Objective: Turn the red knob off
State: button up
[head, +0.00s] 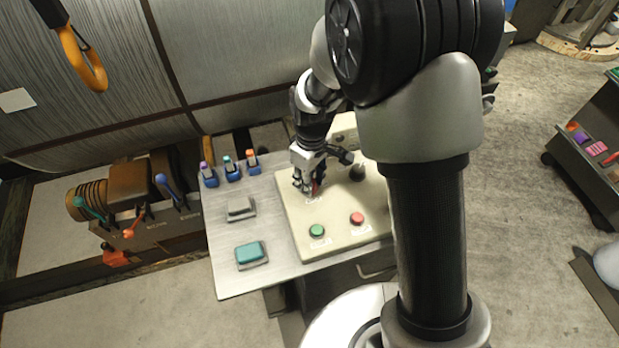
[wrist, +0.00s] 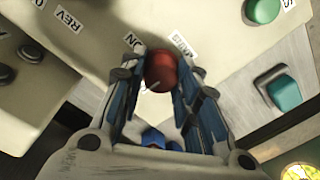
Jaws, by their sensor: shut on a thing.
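The red knob (wrist: 161,70) stands on the cream control panel (wrist: 110,20). In the wrist view it sits between the two fingertips of my gripper (wrist: 160,78), which are shut on its sides. A white mark shows on the knob. A label reading "ON" is beside it, and another label is partly hidden by a finger. In the head view my gripper (head: 309,186) reaches down onto the panel (head: 290,205), and only a bit of the red knob (head: 315,187) shows.
A green button (head: 317,230), a red button (head: 357,218) and a black knob (head: 357,173) are on the same panel. A teal button (head: 250,252), a grey rocker (head: 240,207) and several coloured levers (head: 231,168) lie to the left. My arm hides the panel's right side.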

jog(key=o, duration=1.1)
notch_tip(320, 180, up, 12)
jog(key=shift+w+d, duration=0.15)
dwell(0.6)
jog(key=s+d+r+m+t, duration=0.1)
jog(key=s+d+r+m, duration=0.2)
jog(key=s, duration=0.3)
jog(key=s+d+r+m+t, duration=0.2)
jog(key=s+d+r+m, duration=0.1)
jog(key=s+d+r, duration=0.2)
jog(key=s+d+r+m+t, duration=0.2)
jog(key=s+d+r+m, duration=0.2)
jog(key=s, duration=0.5)
jog(key=shift+d+r, duration=0.1)
jog(key=shift+r, duration=0.3)
